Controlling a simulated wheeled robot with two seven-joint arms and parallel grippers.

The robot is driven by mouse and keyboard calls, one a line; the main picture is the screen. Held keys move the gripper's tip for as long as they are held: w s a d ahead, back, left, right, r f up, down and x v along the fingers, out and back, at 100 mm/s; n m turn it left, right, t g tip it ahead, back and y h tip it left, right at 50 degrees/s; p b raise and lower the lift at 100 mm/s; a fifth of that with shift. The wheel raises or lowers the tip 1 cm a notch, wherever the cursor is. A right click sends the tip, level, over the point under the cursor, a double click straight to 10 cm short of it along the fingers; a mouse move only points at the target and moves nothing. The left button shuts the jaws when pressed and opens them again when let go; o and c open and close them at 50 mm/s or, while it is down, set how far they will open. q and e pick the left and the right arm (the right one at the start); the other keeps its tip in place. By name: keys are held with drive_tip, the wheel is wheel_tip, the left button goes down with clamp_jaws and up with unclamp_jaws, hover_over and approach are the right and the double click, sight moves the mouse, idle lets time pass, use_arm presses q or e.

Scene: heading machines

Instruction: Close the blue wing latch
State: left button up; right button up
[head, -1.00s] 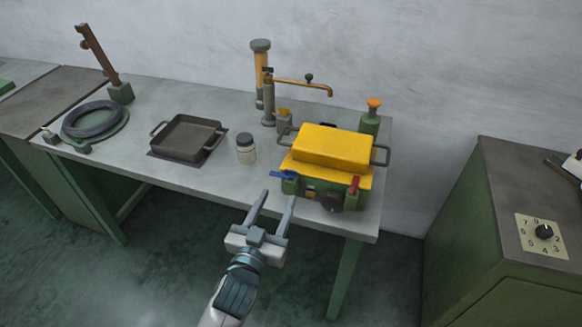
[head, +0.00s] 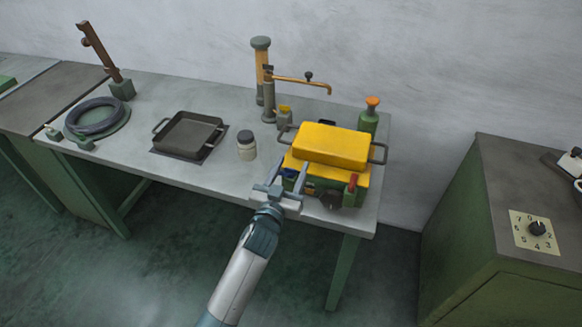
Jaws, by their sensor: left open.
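The yellow-lidded green box (head: 330,146) sits at the right end of the workbench. The blue wing latch (head: 289,173) is on its front left corner, mostly hidden by my gripper, with only a little blue showing. My left gripper (head: 291,171) is open at that corner, its two fingers pointing at the box on either side of the latch. I cannot tell whether a finger touches it. A red latch (head: 351,183) stands up at the front right of the box. My right gripper is not in view.
A small jar (head: 246,146) and a dark square pan (head: 188,135) stand left of the box. A pipe stand with a brass tap (head: 268,98) and a green bottle (head: 369,117) stand behind it. A green cabinet (head: 485,210) with a dial is at right.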

use_arm(q)
drive_tip(key=c, duration=1)
drive_tip(key=shift+c, duration=0.2)
